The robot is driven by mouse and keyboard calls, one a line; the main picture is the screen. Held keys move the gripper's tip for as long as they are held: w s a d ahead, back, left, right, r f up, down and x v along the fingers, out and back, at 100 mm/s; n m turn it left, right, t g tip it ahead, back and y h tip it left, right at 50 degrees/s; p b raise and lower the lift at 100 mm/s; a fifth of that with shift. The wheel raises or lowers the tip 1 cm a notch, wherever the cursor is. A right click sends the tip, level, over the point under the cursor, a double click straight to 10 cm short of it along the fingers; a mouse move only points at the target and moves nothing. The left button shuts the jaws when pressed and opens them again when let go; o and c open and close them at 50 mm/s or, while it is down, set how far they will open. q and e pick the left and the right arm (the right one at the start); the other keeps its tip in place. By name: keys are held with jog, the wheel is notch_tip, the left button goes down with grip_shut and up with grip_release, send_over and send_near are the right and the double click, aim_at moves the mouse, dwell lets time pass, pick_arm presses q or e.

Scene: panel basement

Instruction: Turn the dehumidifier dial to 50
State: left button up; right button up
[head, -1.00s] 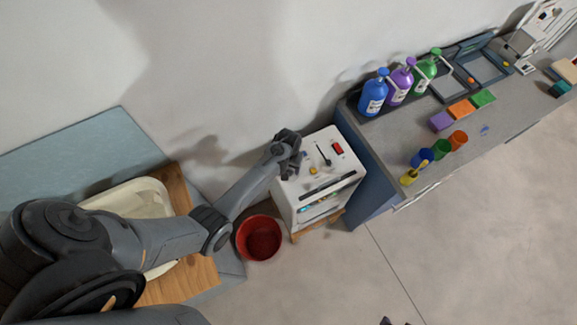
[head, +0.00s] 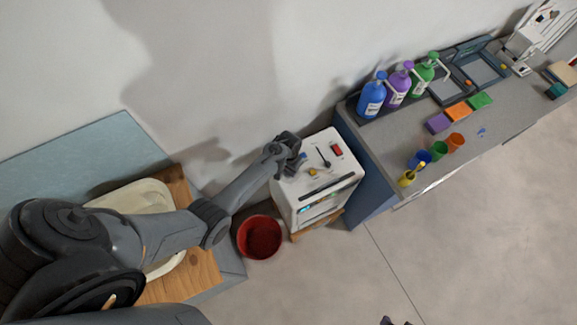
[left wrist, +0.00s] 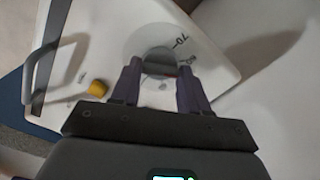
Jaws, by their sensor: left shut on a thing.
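The dehumidifier is a white box (head: 335,160) standing between the red bucket and the counter. My left gripper (head: 300,160) is over the left back of its top and hides most of the dial in the head view. In the left wrist view the dial's pale round plate (left wrist: 140,38) shows a printed 70 and another mark partly covered by a finger. My left gripper (left wrist: 160,88) is shut on the dial's grey knob (left wrist: 160,62), one finger on each side. The pointer's setting cannot be read. Small dark tips at the head view's bottom edge may be my right gripper (head: 396,321).
The dehumidifier's top also carries a red switch (head: 337,149), a dark lever (head: 324,156) and a yellow knob (head: 312,172). A red bucket (head: 259,237) stands left of it. The counter (head: 400,140) at right holds bottles, cups and sponges.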

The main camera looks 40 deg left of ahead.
pick_arm(q)
jog(key=m+p, duration=0.1)
jog(key=m, duration=0.2)
jog(key=shift+r, duration=0.1)
jog(key=shift+m+p, duration=0.5)
jog(key=shift+m, duration=0.7)
jog(key=o, duration=1.1)
jog(key=shift+c, duration=0.2)
jog(key=shift+r, duration=0.55)
notch_tip(320, 180, up, 10)
jog(key=p, duration=0.2)
jog(key=shift+f, duration=0.25)
